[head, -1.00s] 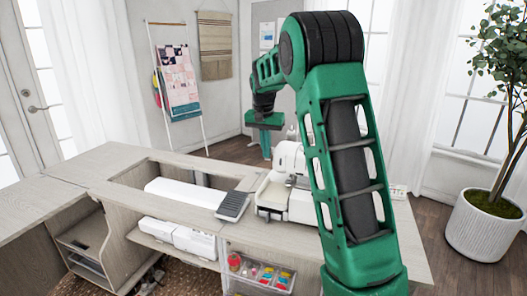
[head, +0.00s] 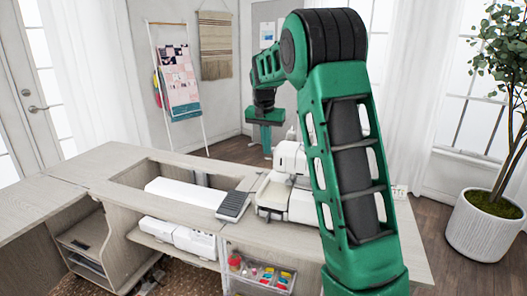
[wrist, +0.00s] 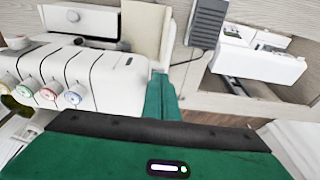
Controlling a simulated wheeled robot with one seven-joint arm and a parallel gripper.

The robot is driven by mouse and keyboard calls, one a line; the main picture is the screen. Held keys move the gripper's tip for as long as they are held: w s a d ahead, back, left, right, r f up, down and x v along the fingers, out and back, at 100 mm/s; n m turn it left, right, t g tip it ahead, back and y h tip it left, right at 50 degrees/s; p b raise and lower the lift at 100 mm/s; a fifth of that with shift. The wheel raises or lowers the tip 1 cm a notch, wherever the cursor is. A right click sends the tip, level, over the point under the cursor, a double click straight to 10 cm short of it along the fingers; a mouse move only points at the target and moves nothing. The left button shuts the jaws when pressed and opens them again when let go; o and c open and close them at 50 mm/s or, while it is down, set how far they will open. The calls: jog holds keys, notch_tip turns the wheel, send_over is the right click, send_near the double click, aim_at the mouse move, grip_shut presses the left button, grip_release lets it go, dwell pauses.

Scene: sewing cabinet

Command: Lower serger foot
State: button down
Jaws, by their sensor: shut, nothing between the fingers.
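The white serger (head: 290,160) stands on the cabinet top, partly hidden behind my arm in the head view. In the wrist view the serger (wrist: 85,75) fills the left side, its colored dials at the left. Its presser foot and any foot lever cannot be made out. My gripper (head: 267,148) points down beyond the serger in the head view, up and to its left in the picture. In the wrist view my gripper (wrist: 160,92) is shut and empty, its green fingers close beside the serger's right end; I cannot tell whether they touch.
A dark grey pedal (head: 234,206) lies left of the serger on the cabinet top (head: 110,172). Left of that is a recess with a long white part (head: 180,191). A small bin (head: 262,274) of colored supplies sits below. A potted plant (head: 487,225) stands at the right.

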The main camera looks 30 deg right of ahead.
jog(key=shift+r, duration=0.15)
jog(key=shift+r, duration=0.3)
notch_tip(320, 180, up, 9)
jog(key=shift+s+a, duration=0.15)
jog(key=shift+a, duration=0.05)
dwell(0.4)
jog(key=shift+w+d+f+g+y, duration=0.25)
jog(key=shift+d+f+g+y, duration=0.2)
jog(key=shift+y, duration=0.15)
jog(key=f, duration=1)
jog(key=shift+w+d, duration=0.2)
jog(key=shift+a, duration=0.1)
